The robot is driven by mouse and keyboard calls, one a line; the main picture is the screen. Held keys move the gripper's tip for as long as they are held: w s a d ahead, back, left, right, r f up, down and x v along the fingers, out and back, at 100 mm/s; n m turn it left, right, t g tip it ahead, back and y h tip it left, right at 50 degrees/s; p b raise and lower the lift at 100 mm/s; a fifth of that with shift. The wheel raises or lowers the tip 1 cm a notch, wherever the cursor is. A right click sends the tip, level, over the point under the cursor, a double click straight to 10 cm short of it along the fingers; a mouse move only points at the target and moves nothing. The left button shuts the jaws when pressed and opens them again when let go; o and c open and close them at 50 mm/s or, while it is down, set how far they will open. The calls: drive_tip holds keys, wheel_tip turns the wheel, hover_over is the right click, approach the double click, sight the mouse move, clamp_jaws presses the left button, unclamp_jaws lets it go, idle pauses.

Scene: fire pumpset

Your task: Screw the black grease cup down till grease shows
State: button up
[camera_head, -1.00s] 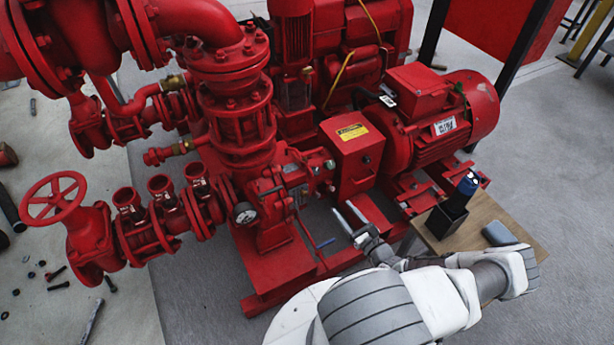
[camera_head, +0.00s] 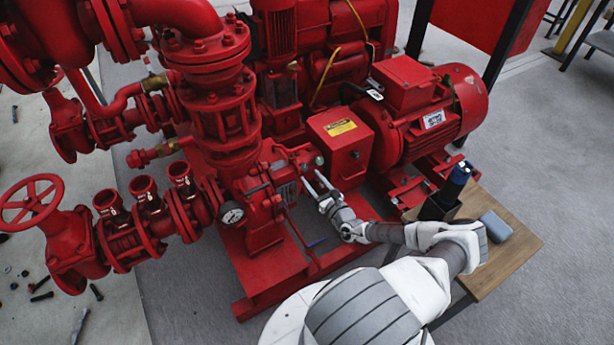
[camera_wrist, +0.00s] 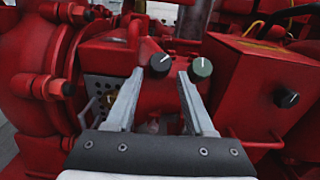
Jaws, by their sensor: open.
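In the wrist view, the black grease cup (camera_wrist: 160,64), a dark round knob with a white mark, sits on top of the red bearing housing (camera_wrist: 152,98). A green cup (camera_wrist: 202,67) with a white mark is just to its right. My gripper (camera_wrist: 160,76) is open, its two fingers pointing at the housing with the black cup between the tips in the picture. I cannot tell whether the fingers touch it. In the head view, my gripper (camera_head: 311,177) reaches the housing, with the green cup (camera_head: 319,160) just behind it. No grease is visible.
A red box with a yellow label (camera_head: 341,128) stands right of the housing; its dark knob (camera_wrist: 288,99) shows in the wrist view. A pressure gauge (camera_head: 232,214) is to the left. A wooden table (camera_head: 507,252) holds a black holder with a blue-topped item.

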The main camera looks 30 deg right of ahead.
sight(305, 171)
drive_tip(key=shift+w+b, duration=0.4)
drive_tip(key=shift+w, duration=1.4)
clamp_jaws()
